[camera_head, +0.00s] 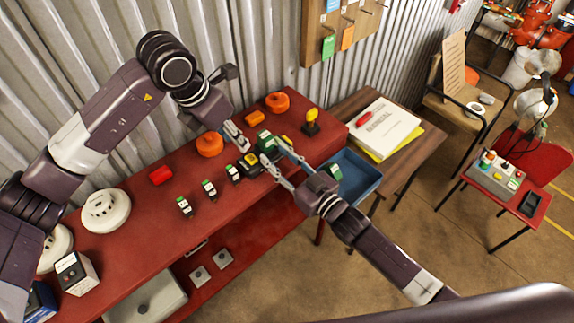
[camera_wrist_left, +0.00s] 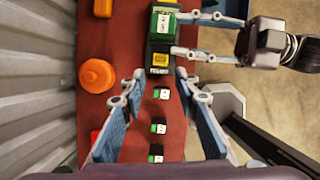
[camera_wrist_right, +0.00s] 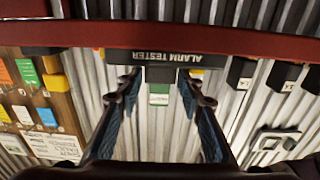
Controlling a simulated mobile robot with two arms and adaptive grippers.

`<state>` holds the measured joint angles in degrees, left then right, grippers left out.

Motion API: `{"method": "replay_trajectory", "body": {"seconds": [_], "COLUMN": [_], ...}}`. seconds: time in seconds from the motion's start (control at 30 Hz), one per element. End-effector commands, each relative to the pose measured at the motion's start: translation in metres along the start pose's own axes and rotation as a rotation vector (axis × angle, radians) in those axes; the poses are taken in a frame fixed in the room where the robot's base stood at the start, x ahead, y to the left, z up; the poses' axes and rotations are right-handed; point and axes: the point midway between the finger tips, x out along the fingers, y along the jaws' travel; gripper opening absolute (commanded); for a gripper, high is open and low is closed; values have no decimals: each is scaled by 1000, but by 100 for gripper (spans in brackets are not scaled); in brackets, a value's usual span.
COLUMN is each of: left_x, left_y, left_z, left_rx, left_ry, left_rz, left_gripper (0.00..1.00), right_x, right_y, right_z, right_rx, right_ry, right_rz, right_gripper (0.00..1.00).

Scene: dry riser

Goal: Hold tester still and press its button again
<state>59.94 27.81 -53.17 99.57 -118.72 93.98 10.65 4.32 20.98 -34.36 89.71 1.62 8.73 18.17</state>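The alarm tester is a dark unit with a green part (camera_head: 267,141) near the right end of the red bench. In the left wrist view its green top (camera_wrist_left: 163,22) shows. In the right wrist view its "ALARM TESTER" lettering (camera_wrist_right: 168,57) is legible, with a green-and-white part (camera_wrist_right: 159,95) below. My right gripper (camera_head: 285,160) is open; its fingers reach towards the tester from the bench front, with visible gaps beside the green-and-white part. My left gripper (camera_wrist_left: 157,82) is open and empty above the bench, beside a black unit with a yellow top (camera_wrist_left: 160,60). I cannot make out the tester's button.
Small black units with green-and-white tops (camera_head: 209,188) line the red bench (camera_head: 140,235). A blue tray (camera_head: 365,178) lies right of the bench. A corrugated wall (camera_head: 90,130) closes the back.

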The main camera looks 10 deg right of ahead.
Motion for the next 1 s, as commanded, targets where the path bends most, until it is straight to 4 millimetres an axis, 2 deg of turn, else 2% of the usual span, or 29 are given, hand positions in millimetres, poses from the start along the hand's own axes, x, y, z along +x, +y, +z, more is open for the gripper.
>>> {"method": "replay_trajectory", "body": {"seconds": [0.13, 0.4, 0.7, 0.77, 1.0], "left_x": [0, 0, 0, 0, 0], "left_y": [0, 0, 0, 0, 0], "left_z": [0, 0, 0, 0, 0], "left_rx": [0, 0, 0, 0, 0], "left_ry": [0, 0, 0, 0, 0], "left_rz": [0, 0, 0, 0, 0], "left_gripper": [29, 29, 29, 29, 3], "right_x": [10, 11, 11, 11, 10], "right_y": [0, 0, 0, 0, 0], "right_z": [0, 0, 0, 0, 0], "right_rx": [0, -1, -1, -1, -1], "right_ry": [0, 0, 0, 0, 0], "right_rz": [0, -1, 0, 0, 0], "right_gripper": [35, 35, 3, 0, 0]}}
